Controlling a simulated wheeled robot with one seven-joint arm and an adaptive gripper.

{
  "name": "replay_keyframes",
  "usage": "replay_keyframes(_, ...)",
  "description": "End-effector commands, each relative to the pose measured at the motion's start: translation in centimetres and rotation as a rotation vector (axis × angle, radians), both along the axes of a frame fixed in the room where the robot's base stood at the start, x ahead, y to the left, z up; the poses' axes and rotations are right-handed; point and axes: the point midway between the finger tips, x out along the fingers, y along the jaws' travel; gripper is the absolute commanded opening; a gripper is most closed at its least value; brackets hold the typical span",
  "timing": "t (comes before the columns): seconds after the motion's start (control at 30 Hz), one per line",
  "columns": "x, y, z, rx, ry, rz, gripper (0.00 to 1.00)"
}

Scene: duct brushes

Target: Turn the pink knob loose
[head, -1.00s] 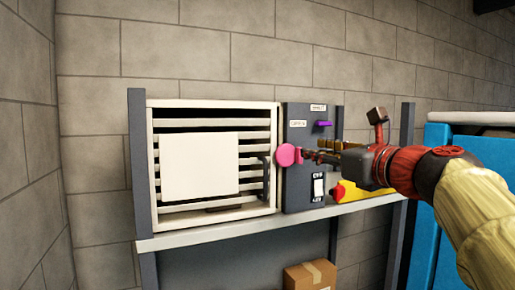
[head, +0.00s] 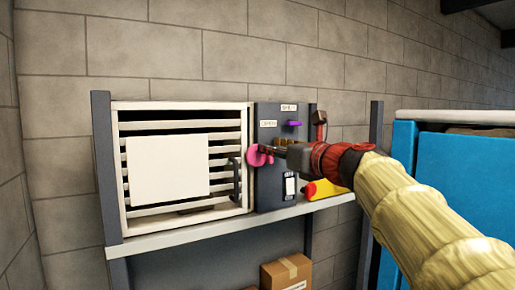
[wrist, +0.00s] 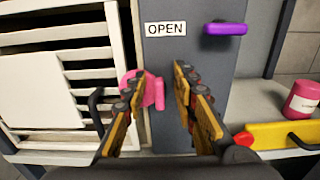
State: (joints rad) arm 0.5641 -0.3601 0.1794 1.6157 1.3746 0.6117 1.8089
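The pink knob (head: 258,156) is on the front of the dark grey panel (head: 267,190), beside the white louvred frame. In the wrist view the pink knob (wrist: 159,92) shows a round part and an upright bar, below the OPEN label (wrist: 166,29). My gripper (wrist: 159,72) is open, its yellow-and-dark fingers apart. The left finger overlaps the knob's round part, and the bar shows between the fingers, nearer the left one. I cannot tell whether either finger touches it. In the head view my gripper (head: 278,150) is just right of the knob.
A purple lever (wrist: 225,28) sticks out of the panel, upper right of the knob. A white switch (head: 290,187) is below. A yellow tool (head: 324,189) and a pink jar (wrist: 303,99) are on the shelf (head: 190,236). Black handle (head: 235,178) is left of the knob.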

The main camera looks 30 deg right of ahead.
Motion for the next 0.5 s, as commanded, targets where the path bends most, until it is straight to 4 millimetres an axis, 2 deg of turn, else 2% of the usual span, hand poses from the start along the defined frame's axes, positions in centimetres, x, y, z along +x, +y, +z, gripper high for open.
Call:
replay_keyframes(0.13, -0.01, 0.01, -0.01, 0.0, 0.0, 0.0, 0.28)
replay_keyframes(0.5, -0.03, 0.0, 0.0, 0.0, 0.0, 0.0, 0.07)
